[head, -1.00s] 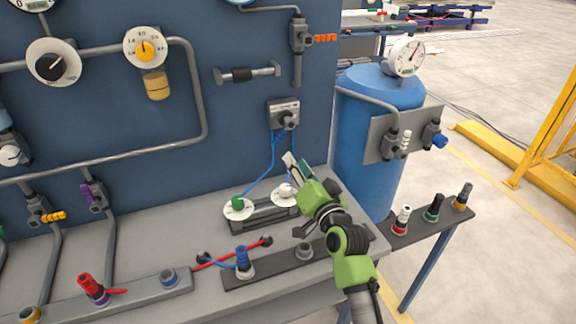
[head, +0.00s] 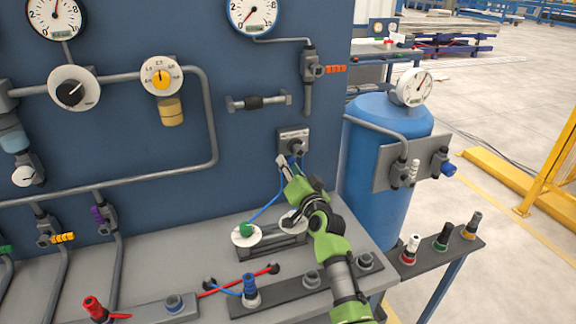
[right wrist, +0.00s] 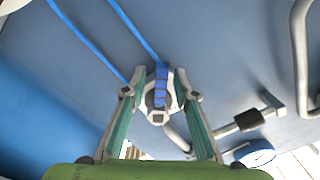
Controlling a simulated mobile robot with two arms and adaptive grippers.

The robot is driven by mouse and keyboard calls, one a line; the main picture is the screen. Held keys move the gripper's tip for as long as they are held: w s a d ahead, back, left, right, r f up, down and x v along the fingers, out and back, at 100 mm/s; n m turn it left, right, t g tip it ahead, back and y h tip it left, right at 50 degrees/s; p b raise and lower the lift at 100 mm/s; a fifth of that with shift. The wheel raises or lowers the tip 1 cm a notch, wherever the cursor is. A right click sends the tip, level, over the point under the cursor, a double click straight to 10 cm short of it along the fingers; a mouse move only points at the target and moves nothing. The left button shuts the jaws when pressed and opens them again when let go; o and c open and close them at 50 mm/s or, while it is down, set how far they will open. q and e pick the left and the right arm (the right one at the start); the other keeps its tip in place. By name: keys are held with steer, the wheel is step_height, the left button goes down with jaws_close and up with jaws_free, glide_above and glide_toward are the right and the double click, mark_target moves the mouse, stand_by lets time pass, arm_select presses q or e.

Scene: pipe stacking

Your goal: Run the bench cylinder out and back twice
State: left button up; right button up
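The bench cylinder (head: 277,246) is a grey body on the bench, with a round white disc at each end. The left disc (head: 246,235) has a green knob. The right disc (head: 292,222) is partly hidden by my right arm. Blue tubes run up to a grey valve (head: 293,140) on the blue panel. My right gripper (head: 284,161) is just below this valve. In the right wrist view the right gripper (right wrist: 160,94) is open, its fingers on either side of a grey round fitting with a blue part (right wrist: 160,84). I cannot tell whether they touch it. My left gripper is not in view.
A blue tank (head: 372,180) with a gauge stands right of the panel. A short bar (head: 258,102) and grey pipes are fixed to the panel. Coloured plugs, including a blue one (head: 250,289), stand on the bench front. A small shelf (head: 440,258) projects at the right.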

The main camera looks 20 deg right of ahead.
steer(key=shift+w, duration=0.25)
jaws_close()
